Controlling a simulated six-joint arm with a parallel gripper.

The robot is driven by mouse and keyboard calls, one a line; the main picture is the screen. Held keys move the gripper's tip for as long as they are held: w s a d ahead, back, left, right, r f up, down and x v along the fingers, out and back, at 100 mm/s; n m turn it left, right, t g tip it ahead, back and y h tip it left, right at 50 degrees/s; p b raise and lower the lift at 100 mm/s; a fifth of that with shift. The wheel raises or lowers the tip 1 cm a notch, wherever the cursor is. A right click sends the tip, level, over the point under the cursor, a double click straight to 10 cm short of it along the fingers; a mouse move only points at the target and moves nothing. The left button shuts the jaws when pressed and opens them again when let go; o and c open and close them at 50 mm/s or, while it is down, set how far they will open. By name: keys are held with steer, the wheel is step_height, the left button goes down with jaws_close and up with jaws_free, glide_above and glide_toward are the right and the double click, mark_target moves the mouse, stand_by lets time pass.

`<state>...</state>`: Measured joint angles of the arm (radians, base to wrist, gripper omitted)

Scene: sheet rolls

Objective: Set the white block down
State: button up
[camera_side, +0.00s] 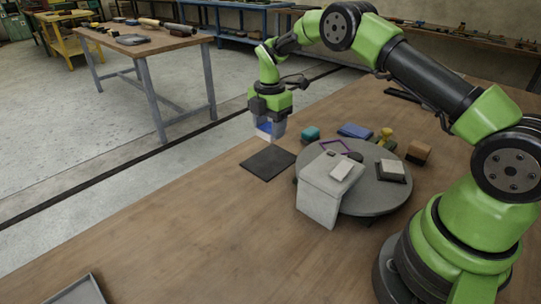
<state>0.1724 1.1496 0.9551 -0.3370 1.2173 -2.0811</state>
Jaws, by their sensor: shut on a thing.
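My gripper (268,130) points down and is shut on a small blue and white block (264,127). The block is partly hidden between the fingers, so I cannot tell its full shape. It is held above a dark square mat (268,163) on the wooden table and looks clear of it. Another small white block (341,171) lies on a pale sheet (320,200) that drapes over the front edge of a round grey turntable (370,200). A further whitish block (392,166) sits on a dark piece on the turntable.
On or around the turntable are a teal block (310,133), a blue block (355,131), a yellow piece (386,135), a brown block (419,152) and a purple frame (336,147). A grey tray (78,291) lies at the front left. The table's middle front is clear.

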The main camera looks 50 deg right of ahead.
mark_target(270, 161)
step_height(270, 161, down, 8)
steer(key=shift+r, duration=0.2)
steer(key=shift+f, duration=0.1)
steer(key=o, duration=1.2)
steer(key=shift+c, duration=0.2)
